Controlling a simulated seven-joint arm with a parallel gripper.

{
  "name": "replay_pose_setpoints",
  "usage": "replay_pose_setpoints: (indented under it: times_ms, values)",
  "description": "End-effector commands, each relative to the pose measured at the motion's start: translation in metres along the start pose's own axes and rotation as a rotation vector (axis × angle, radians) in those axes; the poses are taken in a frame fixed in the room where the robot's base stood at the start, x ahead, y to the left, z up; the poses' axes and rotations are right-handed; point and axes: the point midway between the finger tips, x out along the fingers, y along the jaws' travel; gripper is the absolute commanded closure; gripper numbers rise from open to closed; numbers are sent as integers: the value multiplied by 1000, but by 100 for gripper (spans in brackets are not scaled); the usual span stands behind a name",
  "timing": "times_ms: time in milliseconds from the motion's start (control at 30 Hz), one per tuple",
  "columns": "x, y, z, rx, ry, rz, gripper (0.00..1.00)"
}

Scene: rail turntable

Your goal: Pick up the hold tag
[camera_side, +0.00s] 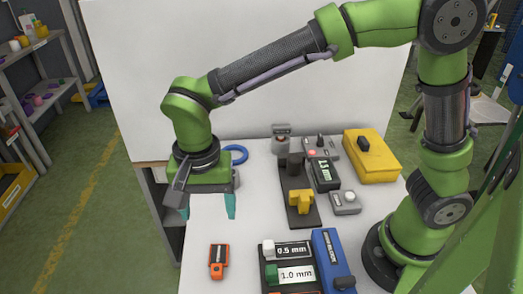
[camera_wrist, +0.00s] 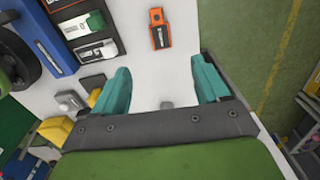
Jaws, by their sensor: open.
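The hold tag appears to be the small orange tag (camera_side: 219,260) with a dark and pale label, lying flat near the front left of the white table. It also shows in the wrist view (camera_wrist: 160,32), at the top centre beyond my fingertips. My gripper (camera_side: 208,210) points down above the table, behind the tag and apart from it. Its two teal fingers are spread wide with no tag between them; they also show in the wrist view (camera_wrist: 162,75).
Blocks marked 0.5 mm (camera_side: 293,250) and 1.0 mm (camera_side: 296,274) and a blue case (camera_side: 328,250) lie right of the tag. A black rail with a yellow piece (camera_side: 300,201), a blue ring (camera_side: 242,154) and a yellow box (camera_side: 375,163) are farther back. The tag's surroundings are clear.

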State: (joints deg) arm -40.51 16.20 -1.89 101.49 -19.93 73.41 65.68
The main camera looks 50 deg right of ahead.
Motion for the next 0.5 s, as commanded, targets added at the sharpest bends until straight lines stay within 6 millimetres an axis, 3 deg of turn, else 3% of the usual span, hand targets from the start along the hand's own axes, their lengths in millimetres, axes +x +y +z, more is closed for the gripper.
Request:
replay_pose_setpoints:
  times_ms: [300,500]
  values:
    - [70,2,0,-2,-2,7,26]
    - [97,1,0,-2,-1,2,26]
